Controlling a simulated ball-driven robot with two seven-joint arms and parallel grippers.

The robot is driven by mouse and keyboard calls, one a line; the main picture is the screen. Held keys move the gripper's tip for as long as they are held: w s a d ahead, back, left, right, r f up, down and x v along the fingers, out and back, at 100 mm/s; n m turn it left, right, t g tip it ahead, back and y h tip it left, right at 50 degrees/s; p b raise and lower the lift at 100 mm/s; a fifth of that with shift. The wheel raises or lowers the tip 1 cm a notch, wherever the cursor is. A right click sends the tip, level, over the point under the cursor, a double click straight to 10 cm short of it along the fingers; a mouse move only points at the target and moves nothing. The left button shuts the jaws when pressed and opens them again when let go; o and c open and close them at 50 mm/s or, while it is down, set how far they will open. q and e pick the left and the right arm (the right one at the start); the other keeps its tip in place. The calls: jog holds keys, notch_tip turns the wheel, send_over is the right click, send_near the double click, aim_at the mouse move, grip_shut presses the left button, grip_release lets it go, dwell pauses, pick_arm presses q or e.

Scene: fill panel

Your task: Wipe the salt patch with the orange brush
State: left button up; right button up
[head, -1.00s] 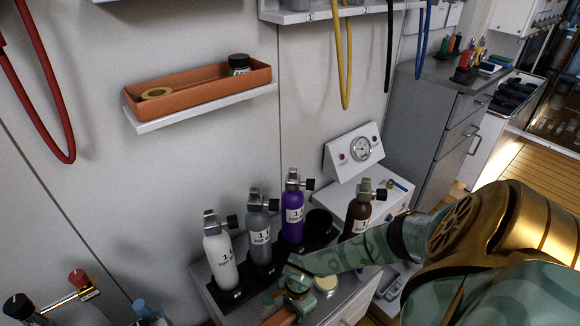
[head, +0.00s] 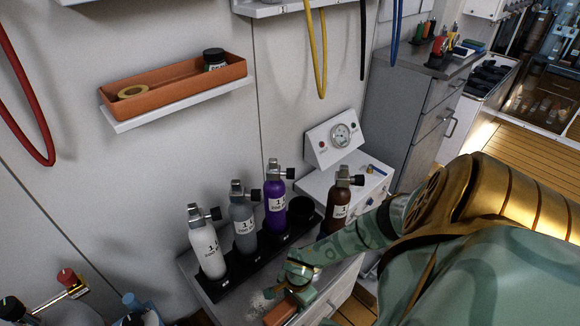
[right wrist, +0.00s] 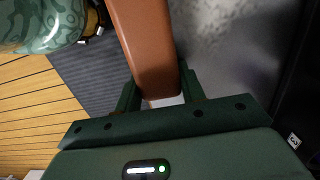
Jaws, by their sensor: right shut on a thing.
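My right gripper (head: 298,292) is low over the front of the metal cabinet top (head: 232,308). It is shut on the orange brush (head: 281,311), whose block fills the space between the fingers (right wrist: 162,92) in the right wrist view (right wrist: 148,45). The brush's underside is hidden, so I cannot tell whether it touches the surface. The salt patch (head: 257,304) shows as pale speckles on the cabinet top, just left of the brush and gripper; part of it may be hidden behind them. My left gripper is not in view.
A black rack (head: 222,289) behind the patch holds white (head: 207,250), grey (head: 243,228) and purple (head: 275,205) bottles. A brown bottle (head: 339,204) stands to the right, near my right arm. A gauge box (head: 334,139) is behind. A shelf tray (head: 172,91) hangs on the wall.

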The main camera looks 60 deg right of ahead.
aim_at(269, 278)
jog(key=w, duration=0.1)
jog(key=w+d+b, duration=0.1)
jog(key=w, duration=0.1)
jog(key=shift+d+f, duration=0.15)
jog(key=shift+w+b, duration=0.3)
jog(key=shift+w, duration=0.25)
jog(key=shift+w+d+b, duration=0.15)
jog(key=shift+w+b, duration=0.2)
jog(key=shift+w, duration=0.25)
jog(key=shift+w+d+b, duration=0.15)
jog(key=shift+w+b, duration=0.2)
jog(key=shift+w, duration=0.2)
jog(key=shift+w+d+b, duration=0.1)
jog(key=shift+w+b, duration=0.2)
jog(key=shift+w, duration=0.3)
jog(key=shift+w+d+f+b, duration=0.15)
jog(key=shift+w+b, duration=0.2)
jog(key=shift+w, duration=0.25)
jog(key=shift+w+d+r+b, duration=0.1)
jog(key=shift+w+b, duration=0.25)
jog(key=shift+w, duration=0.2)
jog(key=shift+w+d+b, duration=0.15)
jog(key=shift+w+b, duration=0.15)
jog(key=shift+w, duration=0.35)
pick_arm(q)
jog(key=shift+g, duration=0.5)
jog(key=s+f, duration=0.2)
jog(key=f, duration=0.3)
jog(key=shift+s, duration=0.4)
